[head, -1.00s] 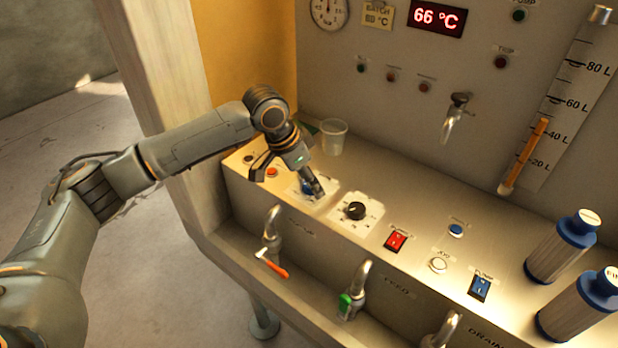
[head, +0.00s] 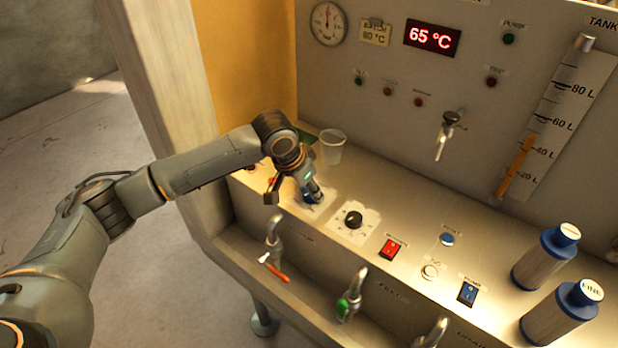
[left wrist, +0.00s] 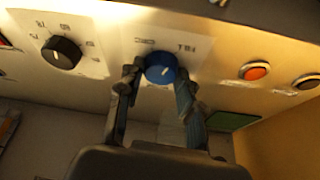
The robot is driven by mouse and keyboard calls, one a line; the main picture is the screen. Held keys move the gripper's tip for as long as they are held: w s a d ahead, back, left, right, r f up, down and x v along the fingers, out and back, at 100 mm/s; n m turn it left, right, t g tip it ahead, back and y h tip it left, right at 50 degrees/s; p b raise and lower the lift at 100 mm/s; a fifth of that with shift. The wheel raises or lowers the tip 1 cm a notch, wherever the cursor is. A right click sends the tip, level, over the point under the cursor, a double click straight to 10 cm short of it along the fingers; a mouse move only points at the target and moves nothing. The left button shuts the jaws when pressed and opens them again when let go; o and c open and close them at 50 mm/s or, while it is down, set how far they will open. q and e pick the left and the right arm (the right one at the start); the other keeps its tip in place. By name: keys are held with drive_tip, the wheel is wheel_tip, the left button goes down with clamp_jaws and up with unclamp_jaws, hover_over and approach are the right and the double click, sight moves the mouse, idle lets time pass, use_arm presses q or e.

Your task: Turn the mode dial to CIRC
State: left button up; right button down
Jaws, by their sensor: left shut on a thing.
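The blue dial (head: 309,196) sits on a white plate at the left part of the counter panel. It also shows in the left wrist view (left wrist: 160,68), with a pale pointer mark and two small labels beside it that are too blurred to read surely. My left gripper (head: 312,190) is shut on the blue dial. In the left wrist view one finger of my left gripper (left wrist: 158,78) is on each side of the dial. The gripper hides most of the dial in the head view. My right gripper is not in view.
A black knob (head: 354,219) on a scaled plate is just right of the blue dial. A clear cup (head: 333,146) stands behind. A red switch (head: 392,249) and blue switch (head: 468,293) lie further right. Taps (head: 274,228) line the front edge. Two filter cartridges (head: 546,257) stand at right.

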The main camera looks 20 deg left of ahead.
use_arm(q)
drive_tip(key=n+y+p, duration=0.1)
drive_tip(key=n+p, duration=0.1)
drive_tip(key=p, duration=0.1)
drive_tip(key=n+y+p, duration=0.1)
drive_tip(key=n+p, duration=0.2)
drive_tip(key=p, duration=0.1)
drive_tip(key=n+y+p, duration=0.1)
drive_tip(key=n+p, duration=0.2)
drive_tip(key=shift+s+d+r, duration=0.1)
drive_tip(key=shift+d+r, duration=0.1)
drive_tip(key=shift+d, duration=0.05)
drive_tip(key=shift+f+n+y+p, duration=0.2)
drive_tip(key=shift+n+y+p, duration=0.3)
drive_tip(key=shift+n+p, duration=0.9)
drive_tip(key=o, duration=1.2)
drive_tip(key=shift+c, duration=0.2)
drive_tip(key=shift+r, duration=0.1)
drive_tip(key=v, duration=1.1)
drive_tip(key=shift+d+r, duration=0.15)
drive_tip(key=shift+r, duration=0.15)
drive_tip(key=shift+s, duration=0.15)
